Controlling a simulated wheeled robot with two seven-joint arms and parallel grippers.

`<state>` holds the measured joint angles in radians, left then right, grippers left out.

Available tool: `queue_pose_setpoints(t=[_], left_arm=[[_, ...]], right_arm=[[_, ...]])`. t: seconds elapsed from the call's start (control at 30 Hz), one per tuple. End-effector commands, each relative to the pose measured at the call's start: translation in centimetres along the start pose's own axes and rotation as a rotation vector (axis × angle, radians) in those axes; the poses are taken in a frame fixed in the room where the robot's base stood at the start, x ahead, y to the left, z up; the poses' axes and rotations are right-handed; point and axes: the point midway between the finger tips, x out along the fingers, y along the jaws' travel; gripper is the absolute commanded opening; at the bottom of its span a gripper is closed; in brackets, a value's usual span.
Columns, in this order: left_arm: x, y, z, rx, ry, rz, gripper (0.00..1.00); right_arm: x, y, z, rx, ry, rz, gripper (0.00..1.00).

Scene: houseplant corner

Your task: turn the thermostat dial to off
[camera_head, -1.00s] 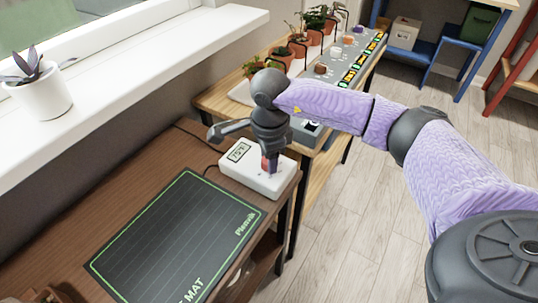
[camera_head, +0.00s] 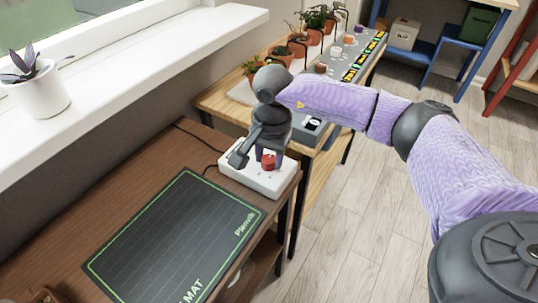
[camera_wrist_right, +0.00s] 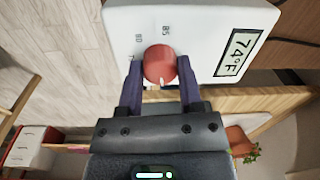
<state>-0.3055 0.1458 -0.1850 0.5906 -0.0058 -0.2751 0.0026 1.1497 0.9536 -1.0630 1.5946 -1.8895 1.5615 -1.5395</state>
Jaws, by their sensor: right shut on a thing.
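The thermostat is a white box (camera_head: 285,180) at the far right corner of the dark wooden table. Its red dial (camera_head: 268,163) shows between my right gripper's fingers. In the right wrist view the dial (camera_wrist_right: 159,62) has a white pointer mark on its gripper-side edge. Printed numbers 85 and 80 lie beside it, and the display (camera_wrist_right: 240,52) reads 74°F. My right gripper (camera_head: 269,156) points down from above and is shut on the dial, one finger on each side. In the head view the gripper hides the display. My left gripper is not in view.
A black cutting mat (camera_head: 165,240) lies left of the thermostat. A dark cable (camera_head: 197,140) runs behind the box. A lighter wooden table (camera_head: 215,98) with potted plants adjoins at the back. A white windowsill (camera_head: 130,75) with a plant pot overhangs at left.

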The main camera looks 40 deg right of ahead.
Motion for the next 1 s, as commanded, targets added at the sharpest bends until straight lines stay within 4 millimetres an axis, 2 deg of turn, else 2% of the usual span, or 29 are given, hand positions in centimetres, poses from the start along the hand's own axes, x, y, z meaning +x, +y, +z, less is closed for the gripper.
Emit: queue_pose_setpoints(t=[0.3,0.73,0.77,0.9,0.93,1.0], left_arm=[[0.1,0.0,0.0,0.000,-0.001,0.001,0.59],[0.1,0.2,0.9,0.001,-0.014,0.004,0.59],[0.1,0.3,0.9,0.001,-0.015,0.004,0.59],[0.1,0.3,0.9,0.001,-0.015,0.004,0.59],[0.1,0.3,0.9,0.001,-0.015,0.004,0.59],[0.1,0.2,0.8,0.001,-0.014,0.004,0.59]], right_arm=[[-0.1,-0.1,0.0,-0.075,-0.002,-0.003,0.00],[-0.1,-0.1,0.0,-0.082,-0.002,-0.003,0.00],[-0.1,-0.1,0.0,-0.082,-0.002,-0.003,0.47],[-0.1,-0.1,0.0,-0.082,-0.003,-0.002,0.77],[-0.1,0.0,0.0,-0.082,-0.003,-0.002,0.81],[0.0,0.0,0.0,-0.082,-0.003,-0.001,0.81]])
